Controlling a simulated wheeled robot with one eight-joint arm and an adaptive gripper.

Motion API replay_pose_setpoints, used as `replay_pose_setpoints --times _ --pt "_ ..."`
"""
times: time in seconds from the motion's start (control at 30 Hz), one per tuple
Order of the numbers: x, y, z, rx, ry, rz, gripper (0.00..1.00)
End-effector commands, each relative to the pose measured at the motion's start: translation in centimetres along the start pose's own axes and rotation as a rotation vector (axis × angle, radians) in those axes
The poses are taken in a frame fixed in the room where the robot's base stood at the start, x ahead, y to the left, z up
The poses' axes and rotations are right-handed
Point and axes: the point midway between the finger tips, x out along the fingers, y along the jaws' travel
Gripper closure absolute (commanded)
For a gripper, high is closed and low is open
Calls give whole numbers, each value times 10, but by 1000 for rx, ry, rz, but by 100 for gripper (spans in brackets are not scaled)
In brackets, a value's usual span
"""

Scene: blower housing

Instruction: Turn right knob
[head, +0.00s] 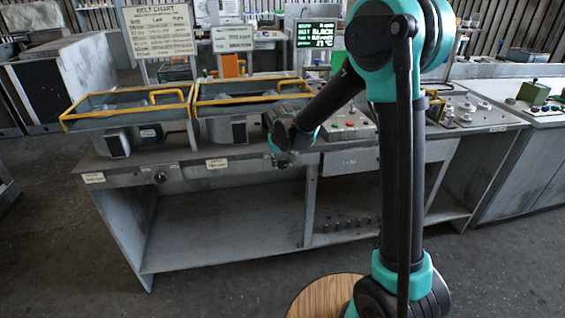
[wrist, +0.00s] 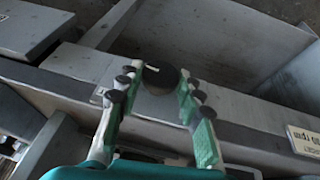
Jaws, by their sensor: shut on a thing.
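The right knob (wrist: 160,79) is round and dark, with a pale pointer mark, and sits on the grey front panel of the bench. My gripper (wrist: 159,86) has its green, black-tipped fingers on both sides of the knob and is shut on it. In the head view my gripper (head: 281,158) is at the bench front, and it hides the right knob there. The left knob (head: 160,177) is dark and stands free on the same front panel.
The bench (head: 225,202) has open shelves below. Yellow-railed trays (head: 128,100) stand on top. A small label plate (head: 216,163) is left of my gripper, and a control panel with buttons (head: 348,126) is to its right. The floor in front is clear.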

Motion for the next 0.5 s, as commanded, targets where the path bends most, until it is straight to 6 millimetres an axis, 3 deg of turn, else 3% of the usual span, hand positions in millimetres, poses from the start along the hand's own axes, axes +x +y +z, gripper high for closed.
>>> replay_pose_setpoints --times 0.5 --pt "1 7 0 112 1 -256 93"
